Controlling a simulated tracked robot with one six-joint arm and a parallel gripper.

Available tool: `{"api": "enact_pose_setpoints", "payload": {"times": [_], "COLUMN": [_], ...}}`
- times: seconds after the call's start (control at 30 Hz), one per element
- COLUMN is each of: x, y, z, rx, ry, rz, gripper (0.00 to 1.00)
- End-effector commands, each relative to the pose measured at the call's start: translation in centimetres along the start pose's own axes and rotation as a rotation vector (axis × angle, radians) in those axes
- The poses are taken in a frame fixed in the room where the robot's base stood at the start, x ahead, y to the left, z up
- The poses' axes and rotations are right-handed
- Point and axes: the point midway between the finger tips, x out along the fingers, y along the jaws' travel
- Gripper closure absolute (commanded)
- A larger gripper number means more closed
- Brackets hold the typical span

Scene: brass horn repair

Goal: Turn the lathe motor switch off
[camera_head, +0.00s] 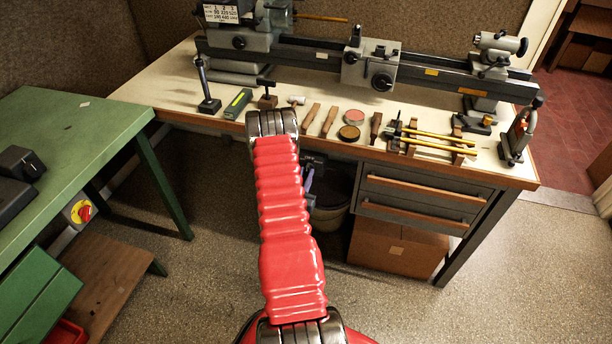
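A red rotary knob on a yellow plate (80,211) is fixed to a grey box under the front edge of the green table at the left. I cannot read its position or tell whether it is the lathe motor switch. The lathe (375,68) stands along the back of the bench. Its headstock (238,38) is at the left, partly cut off by the top edge, with a number plate on it. My arm in its red sleeve rises through the middle to a dark joint at the bench's front edge. I cannot make out my gripper; it seems hidden behind my arm.
The bench top (185,95) carries several hand tools, round tins and a rack of yellow rods (438,140) along its front. The green table (75,140) holds dark objects. Drawers (425,192) and a cardboard box (398,247) are under the bench. Floor is clear between table and bench.

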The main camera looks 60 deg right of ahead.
Motion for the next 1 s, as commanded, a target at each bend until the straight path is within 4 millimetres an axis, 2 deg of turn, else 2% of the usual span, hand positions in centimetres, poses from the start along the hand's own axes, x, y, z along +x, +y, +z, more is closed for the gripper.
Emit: {"api": "enact_pose_setpoints", "payload": {"times": [0.17,0.43,0.57,0.77,1.0], "x": [0.1,-0.1,-0.8,-3.4,-7.6], "y": [0.1,0.1,0.1,0.0,-0.1], "z": [-0.1,-0.1,-0.1,0.0,0.0], "rx": [0.0,0.0,0.0,-0.002,-0.001], "ry": [0.002,0.003,0.001,0.001,0.001], "rz": [0.002,0.003,0.003,0.001,0.0], "gripper": [0.7,0.7,0.7,0.7,0.7]}}
